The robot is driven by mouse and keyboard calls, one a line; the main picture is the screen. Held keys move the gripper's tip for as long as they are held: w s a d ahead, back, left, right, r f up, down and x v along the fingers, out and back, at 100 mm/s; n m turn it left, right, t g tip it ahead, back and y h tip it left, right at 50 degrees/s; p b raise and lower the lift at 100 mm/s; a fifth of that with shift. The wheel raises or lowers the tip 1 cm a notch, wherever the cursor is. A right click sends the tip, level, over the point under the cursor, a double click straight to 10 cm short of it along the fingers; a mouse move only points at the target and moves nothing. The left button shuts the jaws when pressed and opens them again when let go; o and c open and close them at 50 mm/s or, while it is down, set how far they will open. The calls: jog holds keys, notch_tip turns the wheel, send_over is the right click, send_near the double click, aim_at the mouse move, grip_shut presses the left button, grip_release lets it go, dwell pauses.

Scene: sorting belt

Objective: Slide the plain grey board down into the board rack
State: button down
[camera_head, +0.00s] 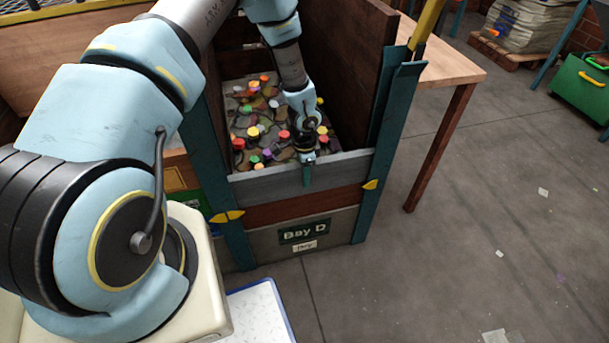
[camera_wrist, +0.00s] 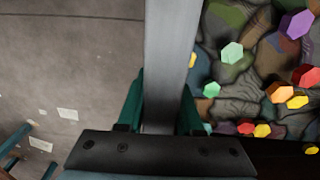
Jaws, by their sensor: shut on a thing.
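The plain grey board (camera_head: 262,186) spans the front of the bay in the head view, level between the two teal posts of the board rack (camera_head: 385,135). It lies just above a brown board (camera_head: 290,210); I cannot tell whether they touch. My gripper (camera_head: 307,172) is shut on the board's top edge near its middle, one finger on the outer face. In the wrist view the grey board (camera_wrist: 168,55) runs as a straight strip between my teal fingers (camera_wrist: 162,108). The far finger is hidden in the head view.
Behind the boards the bay holds a heap of grey-brown lumps with coloured knobs (camera_head: 265,130). Tall brown side walls (camera_head: 345,50) flank my forearm. A lower grey panel bears a Bay D sign (camera_head: 304,231). A wooden table (camera_head: 445,62) stands to the right; the floor (camera_head: 470,240) in front is mostly clear.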

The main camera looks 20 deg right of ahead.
notch_tip(320, 180, up, 47)
jog(key=p, duration=2.5)
